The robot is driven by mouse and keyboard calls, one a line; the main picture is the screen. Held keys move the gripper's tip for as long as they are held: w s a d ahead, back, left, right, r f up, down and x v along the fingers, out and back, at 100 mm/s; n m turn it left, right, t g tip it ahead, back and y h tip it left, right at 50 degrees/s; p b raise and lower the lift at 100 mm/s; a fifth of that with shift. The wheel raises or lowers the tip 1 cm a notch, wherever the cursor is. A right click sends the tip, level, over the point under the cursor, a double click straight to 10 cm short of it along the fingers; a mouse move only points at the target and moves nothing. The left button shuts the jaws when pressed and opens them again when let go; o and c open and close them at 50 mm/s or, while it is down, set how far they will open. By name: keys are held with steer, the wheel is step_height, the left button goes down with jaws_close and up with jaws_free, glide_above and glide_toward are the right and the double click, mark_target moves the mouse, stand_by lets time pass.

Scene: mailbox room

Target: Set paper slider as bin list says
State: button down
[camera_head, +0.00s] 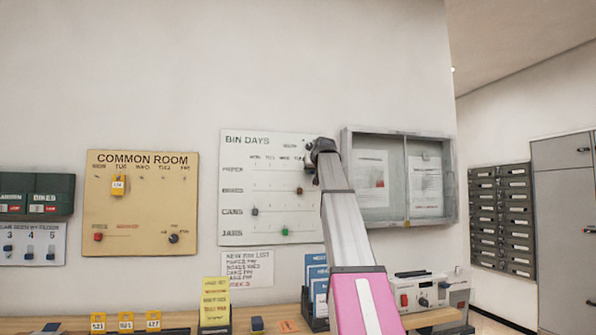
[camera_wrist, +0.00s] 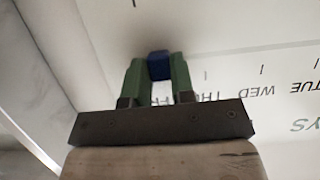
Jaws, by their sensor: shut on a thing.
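The BIN DAYS board (camera_head: 262,150) hangs on the wall with rows for paper, boxes, cans and jars under weekday headings. My gripper (camera_head: 311,168) is at its right end, at the paper row, and hides the slider there in the head view. In the wrist view my green fingers (camera_wrist: 157,80) are shut on a blue knob (camera_wrist: 159,65), the paper slider. The knob is right of the THU heading on the board, around the FRI column, whose label my gripper mostly covers. The bin list (camera_head: 247,268) hangs below the board; its day entries are too blurred to read.
Other sliders on the board are a brown knob (camera_head: 299,190), a grey knob (camera_head: 255,212) and a green knob (camera_head: 285,231). A glass notice case (camera_head: 398,178) stands out close on the right. A shelf (camera_head: 270,318) with holders and boxes runs below.

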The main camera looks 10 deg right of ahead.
steer(key=shift+d, duration=0.95)
steer(key=c, duration=1)
jaws_free()
steer(key=shift+d, duration=0.15)
steer(key=shift+o, duration=0.2)
steer(key=v, duration=1)
steer(key=shift+s+r, duration=0.2)
steer(key=shift+s, duration=0.15)
steer(key=shift+s, duration=0.1)
